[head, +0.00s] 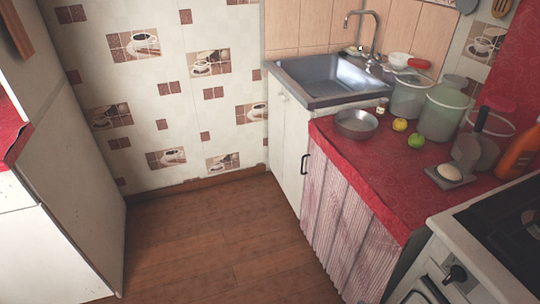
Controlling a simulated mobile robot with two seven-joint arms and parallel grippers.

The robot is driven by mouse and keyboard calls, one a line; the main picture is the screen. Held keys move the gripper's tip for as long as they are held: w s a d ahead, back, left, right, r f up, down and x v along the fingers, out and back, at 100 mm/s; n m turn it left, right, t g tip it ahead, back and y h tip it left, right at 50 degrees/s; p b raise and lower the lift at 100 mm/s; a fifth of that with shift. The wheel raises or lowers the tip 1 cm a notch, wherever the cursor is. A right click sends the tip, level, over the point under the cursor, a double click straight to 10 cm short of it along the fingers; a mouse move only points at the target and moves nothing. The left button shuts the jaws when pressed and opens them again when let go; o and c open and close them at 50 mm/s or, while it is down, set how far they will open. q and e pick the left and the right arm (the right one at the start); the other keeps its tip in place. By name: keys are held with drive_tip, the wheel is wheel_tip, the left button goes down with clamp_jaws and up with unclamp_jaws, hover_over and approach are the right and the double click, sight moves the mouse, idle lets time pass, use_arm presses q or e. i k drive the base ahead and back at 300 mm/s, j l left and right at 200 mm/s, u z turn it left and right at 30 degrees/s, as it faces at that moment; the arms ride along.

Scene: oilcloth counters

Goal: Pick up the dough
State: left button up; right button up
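A small pale, rounded lump that looks like the dough (449,172) rests on a grey square board or plate (462,181). The board sits on the red counter at the right, near the stove. Neither of my grippers shows in the head view.
The red counter (368,168) also holds a metal pan (356,124), a yellow fruit (400,125), a green fruit (416,141), several plastic buckets (443,114) and an orange bottle (516,152). A stove (500,235) adjoins at the front right. The wooden floor (205,240) is clear.

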sight(448, 171)
drive_tip(key=z, duration=1.45)
